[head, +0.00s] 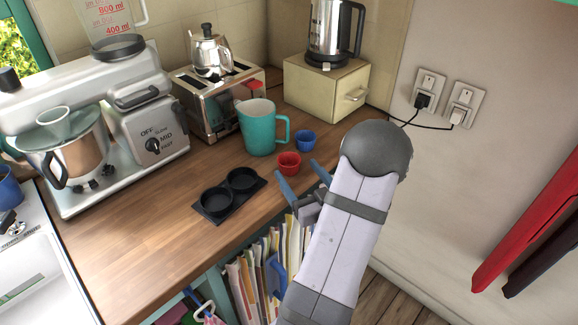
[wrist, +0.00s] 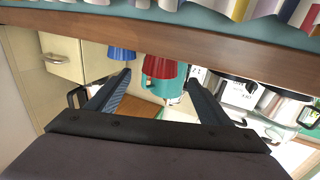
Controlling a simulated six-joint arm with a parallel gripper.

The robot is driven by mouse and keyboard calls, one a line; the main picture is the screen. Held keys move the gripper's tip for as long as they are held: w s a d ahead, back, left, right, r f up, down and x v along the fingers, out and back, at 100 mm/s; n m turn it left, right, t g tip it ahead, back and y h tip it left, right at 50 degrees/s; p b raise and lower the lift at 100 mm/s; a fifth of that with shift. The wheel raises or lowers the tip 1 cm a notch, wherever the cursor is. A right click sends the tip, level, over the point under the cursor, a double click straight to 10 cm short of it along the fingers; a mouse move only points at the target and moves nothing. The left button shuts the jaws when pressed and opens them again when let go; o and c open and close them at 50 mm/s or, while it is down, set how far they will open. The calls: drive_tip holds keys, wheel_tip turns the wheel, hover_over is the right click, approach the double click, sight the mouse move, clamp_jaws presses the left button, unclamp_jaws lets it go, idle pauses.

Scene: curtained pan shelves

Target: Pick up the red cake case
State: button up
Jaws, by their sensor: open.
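The red cake case (head: 289,163) stands on the wooden counter, in front of the teal mug and the blue case. In the wrist view, which is upside down, the red case (wrist: 160,68) shows between my two fingers, beyond their tips. My gripper (head: 303,179) is open and empty near the counter's front edge, with its fingers pointing at the red case. The fingers also show in the wrist view (wrist: 158,80). I cannot tell the exact gap between the fingertips and the case.
A blue case (head: 306,140) and a teal mug (head: 257,128) stand close behind the red case. A black two-cup pan (head: 229,195) lies to the left. A toaster (head: 217,98) and a drawer box (head: 326,88) stand at the back. Files fill the shelf below the counter.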

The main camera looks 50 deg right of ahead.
sight(289, 160)
drive_tip(key=shift+p+x, duration=1.35)
drive_tip(key=shift+x, duration=1.95)
drive_tip(key=shift+c, duration=0.6)
drive_tip(key=c, duration=1)
